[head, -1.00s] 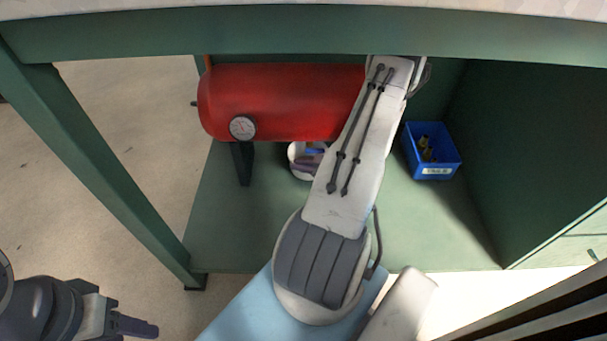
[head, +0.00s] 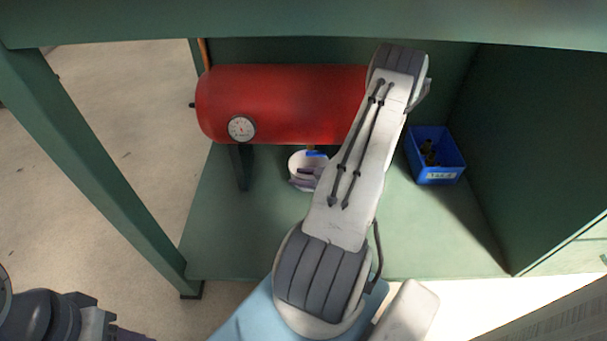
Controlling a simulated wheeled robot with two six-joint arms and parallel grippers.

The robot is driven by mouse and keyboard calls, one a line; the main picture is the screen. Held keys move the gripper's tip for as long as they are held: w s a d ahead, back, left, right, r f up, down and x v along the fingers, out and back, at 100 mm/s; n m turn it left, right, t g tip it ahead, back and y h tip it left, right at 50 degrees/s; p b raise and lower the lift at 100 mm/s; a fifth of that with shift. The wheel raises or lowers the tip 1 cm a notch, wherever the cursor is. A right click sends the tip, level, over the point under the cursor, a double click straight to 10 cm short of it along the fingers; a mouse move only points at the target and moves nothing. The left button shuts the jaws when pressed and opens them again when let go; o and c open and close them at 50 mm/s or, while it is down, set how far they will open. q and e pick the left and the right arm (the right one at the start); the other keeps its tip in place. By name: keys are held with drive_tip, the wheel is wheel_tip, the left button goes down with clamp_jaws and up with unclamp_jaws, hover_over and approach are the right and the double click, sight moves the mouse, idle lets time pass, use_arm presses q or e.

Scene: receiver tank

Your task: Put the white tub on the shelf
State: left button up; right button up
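The small round white tub (head: 294,163) is at the lower green shelf (head: 250,235), below the red tank. Something blue shows at its top. My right arm reaches in under the bench and hides the tub's right side. The purple fingers of my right gripper (head: 309,172) are at the tub's near side and overlap it; the arm hides part of them, and I cannot tell whether they are closed on its wall. I cannot tell whether the tub rests on the shelf. My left gripper (head: 128,335) is at the bottom left, far from the tub, mostly cut off by the picture's edge.
The red tank (head: 285,100) with a round gauge (head: 242,128) sits on a dark leg above the shelf. A blue labelled bin (head: 436,176) stands to the right. A green bench leg (head: 110,175) and green side panel (head: 525,150) bound the space. The front left shelf is clear.

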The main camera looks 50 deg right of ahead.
drive_tip(key=shift+r, duration=0.2)
drive_tip(key=p+v, duration=0.6)
drive_tip(key=v, duration=0.6)
drive_tip(key=shift+d+f, duration=0.1)
